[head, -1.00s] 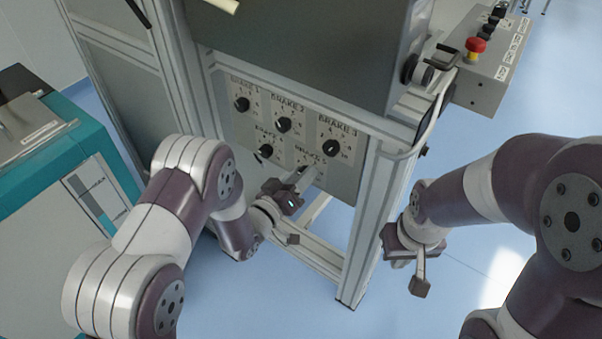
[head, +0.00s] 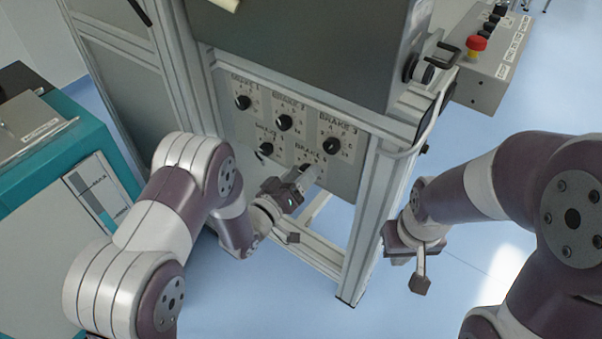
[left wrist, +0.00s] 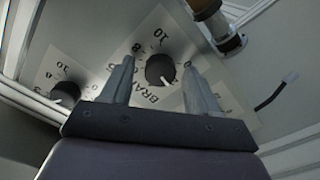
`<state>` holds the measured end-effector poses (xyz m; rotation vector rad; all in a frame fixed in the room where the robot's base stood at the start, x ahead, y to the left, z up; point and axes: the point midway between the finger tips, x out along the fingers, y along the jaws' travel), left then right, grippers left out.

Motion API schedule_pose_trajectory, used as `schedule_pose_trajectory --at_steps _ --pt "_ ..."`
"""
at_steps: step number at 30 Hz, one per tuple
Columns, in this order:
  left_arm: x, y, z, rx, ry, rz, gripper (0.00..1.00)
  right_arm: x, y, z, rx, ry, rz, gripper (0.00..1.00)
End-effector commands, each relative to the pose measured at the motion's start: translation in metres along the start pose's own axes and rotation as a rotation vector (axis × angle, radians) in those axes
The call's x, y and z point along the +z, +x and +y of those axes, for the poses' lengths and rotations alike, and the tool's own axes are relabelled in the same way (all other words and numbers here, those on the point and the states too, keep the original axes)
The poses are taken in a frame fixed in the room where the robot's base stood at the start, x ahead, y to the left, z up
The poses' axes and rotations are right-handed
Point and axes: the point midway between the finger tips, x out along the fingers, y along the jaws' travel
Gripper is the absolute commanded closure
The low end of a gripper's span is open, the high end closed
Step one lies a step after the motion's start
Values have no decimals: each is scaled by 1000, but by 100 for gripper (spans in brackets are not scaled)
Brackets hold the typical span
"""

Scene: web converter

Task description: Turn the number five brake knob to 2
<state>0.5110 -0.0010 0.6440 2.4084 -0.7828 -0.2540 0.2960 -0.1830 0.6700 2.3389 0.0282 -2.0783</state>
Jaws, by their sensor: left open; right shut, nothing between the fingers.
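The number five brake knob (head: 305,168) is a black round knob in the lower row of the brake panel, partly hidden by my left gripper in the head view. In the left wrist view a black knob (left wrist: 159,69) with a white pointer shows beyond and between the fingertips, on a plate with numbers and partly hidden "BRAKE" lettering. The pointer slants to the lower right there; the number it marks is unclear. My left gripper (head: 306,179) is open just in front of the panel, its fingers apart from the knob. My right gripper (head: 420,276) is shut and empty, right of the cabinet.
Other knobs sit close by: brake 1 (head: 242,102), brake 2 (head: 284,122), brake 3 (head: 331,146) and brake 4 (head: 265,149). A metal frame post (head: 368,215) stands right of the panel. A control box (head: 480,85) with a red button is at upper right.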

Motion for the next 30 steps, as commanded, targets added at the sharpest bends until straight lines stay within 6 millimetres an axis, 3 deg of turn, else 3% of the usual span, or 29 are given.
schedule_pose_trajectory --at_steps 15,20,30 --pt "-2 -114 0 -5 -2 0 40 -3 -26 0 0 0 0 100" --pt "0 -125 0 -2 -1 0 40 -3 -27 0 0 0 0 100" --pt "0 -125 0 -1 -1 0 40 -3 -26 0 0 0 0 100"
